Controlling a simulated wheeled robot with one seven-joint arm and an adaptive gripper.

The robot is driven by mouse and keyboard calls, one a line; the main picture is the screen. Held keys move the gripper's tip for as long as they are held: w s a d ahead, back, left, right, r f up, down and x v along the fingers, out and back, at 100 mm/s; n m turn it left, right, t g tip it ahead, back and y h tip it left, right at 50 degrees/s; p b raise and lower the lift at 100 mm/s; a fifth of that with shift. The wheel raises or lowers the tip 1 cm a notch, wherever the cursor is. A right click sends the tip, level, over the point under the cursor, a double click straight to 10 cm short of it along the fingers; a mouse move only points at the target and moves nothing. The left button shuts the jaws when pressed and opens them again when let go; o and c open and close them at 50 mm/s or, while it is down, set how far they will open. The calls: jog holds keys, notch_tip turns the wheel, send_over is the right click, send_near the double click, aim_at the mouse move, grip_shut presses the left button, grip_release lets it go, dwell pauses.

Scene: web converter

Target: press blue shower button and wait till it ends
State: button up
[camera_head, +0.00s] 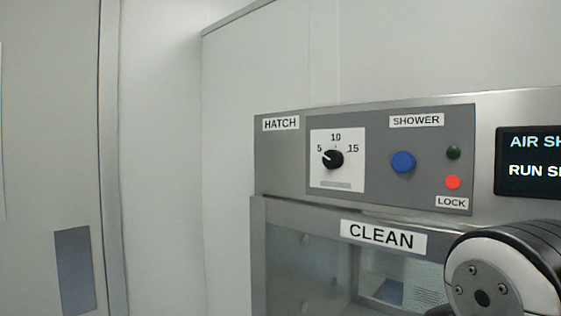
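The blue shower button (403,162) is round and sits on the grey control panel (376,187) below the SHOWER label (416,120). To its right, a dark green lamp (453,153) looks unlit and a red lamp (453,183) above the LOCK label looks lit. A black dial (333,159) marked 5, 10, 15 is to the left and points near 5. A display (530,162) at the right edge shows cut-off text, "AIR SH" and "RUN S". My arm shows at the lower right, below the panel and apart from the button. My gripper is not visible.
Below the panel is a hatch with a glass window (310,262) and a CLEAN label (383,236) on its metal frame. A pale wall (160,150) and a door-like panel (50,130) stand at the left. The space before the button looks clear.

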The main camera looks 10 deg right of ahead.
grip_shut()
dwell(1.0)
